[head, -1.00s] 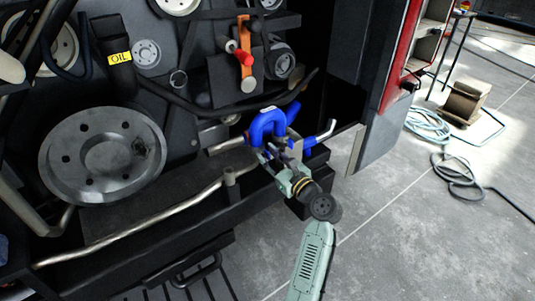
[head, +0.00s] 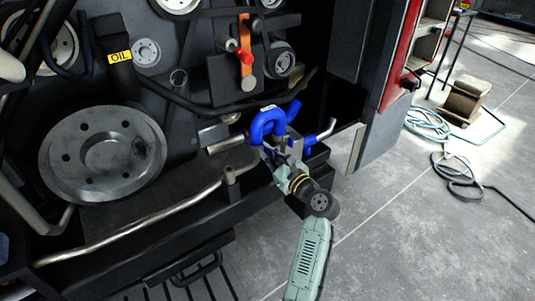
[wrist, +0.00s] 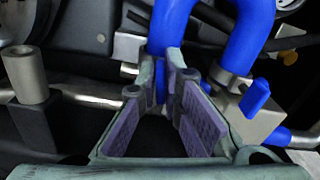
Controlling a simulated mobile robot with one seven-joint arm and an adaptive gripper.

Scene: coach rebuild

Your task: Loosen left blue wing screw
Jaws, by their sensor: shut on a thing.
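A thick blue hose (head: 268,117) bends in an upside-down U at the engine's lower right; it also fills the top of the wrist view (wrist: 245,35). The right blue wing screw (wrist: 255,97) sticks out of the right clamp, free of my fingers. My gripper (wrist: 166,72) is at the left leg, its fingertips closed in around the left blue wing screw (wrist: 160,86). Only a blue sliver of that screw shows between the fingers. In the head view my gripper (head: 272,154) hides it.
A bare metal pipe (head: 140,230) runs along the lower left, with an upright grey post (wrist: 26,75) close left of my gripper. A large pulley (head: 102,155) is further left. An orange lever with a red knob (head: 245,58) is above. Open floor lies to the right.

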